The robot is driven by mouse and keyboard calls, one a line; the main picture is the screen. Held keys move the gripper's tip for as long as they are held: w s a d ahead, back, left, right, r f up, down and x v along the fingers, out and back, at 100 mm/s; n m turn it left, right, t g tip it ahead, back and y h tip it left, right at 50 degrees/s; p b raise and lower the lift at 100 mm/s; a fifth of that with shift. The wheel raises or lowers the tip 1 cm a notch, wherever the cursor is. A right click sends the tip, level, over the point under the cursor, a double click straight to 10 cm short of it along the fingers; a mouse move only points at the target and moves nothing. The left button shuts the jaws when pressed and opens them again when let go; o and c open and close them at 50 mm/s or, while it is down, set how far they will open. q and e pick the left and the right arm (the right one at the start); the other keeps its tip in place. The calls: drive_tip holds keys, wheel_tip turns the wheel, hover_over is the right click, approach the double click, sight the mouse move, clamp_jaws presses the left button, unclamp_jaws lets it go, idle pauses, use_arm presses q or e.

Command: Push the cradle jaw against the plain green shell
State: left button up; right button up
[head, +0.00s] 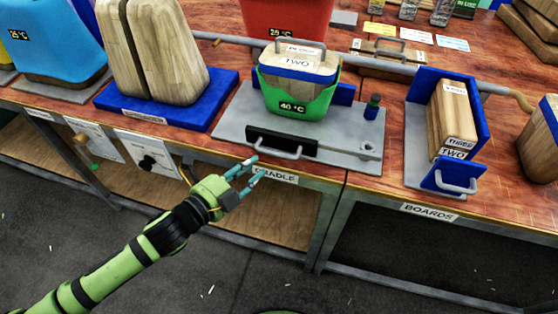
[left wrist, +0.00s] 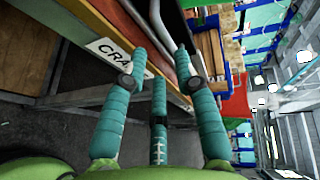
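The green shell (head: 300,101), with a 40 °C tag, stands on the grey cradle plate (head: 232,118) around a wooden block (head: 298,74) labelled TWO. A blue wall stands behind it. The cradle jaw (head: 282,143) is a black bar with a grey handle (head: 279,153) at the plate's front. A narrow strip of plate seems to show between jaw and shell. My left gripper (head: 252,172) is at the table's front edge, left of and below the handle, by the CRADLE label. Its teal fingers are apart and empty, also in the left wrist view (left wrist: 160,62). My right gripper is not in view.
A blue base with two wooden halves (head: 150,50) stands left. A blue boards fixture (head: 447,180) with wooden blocks stands right. A long grey bar (head: 410,69) runs behind the cradle. A red shell (head: 285,14) stands at the back. The floor in front is clear.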

sight(272, 152)
use_arm(q)
drive_tip(key=x, duration=0.7)
drive_tip(key=shift+s+d+r+p, duration=0.1)
drive_tip(key=shift+d+r+p, duration=0.15)
drive_tip(key=shift+d+p, duration=0.15)
clamp_jaws()
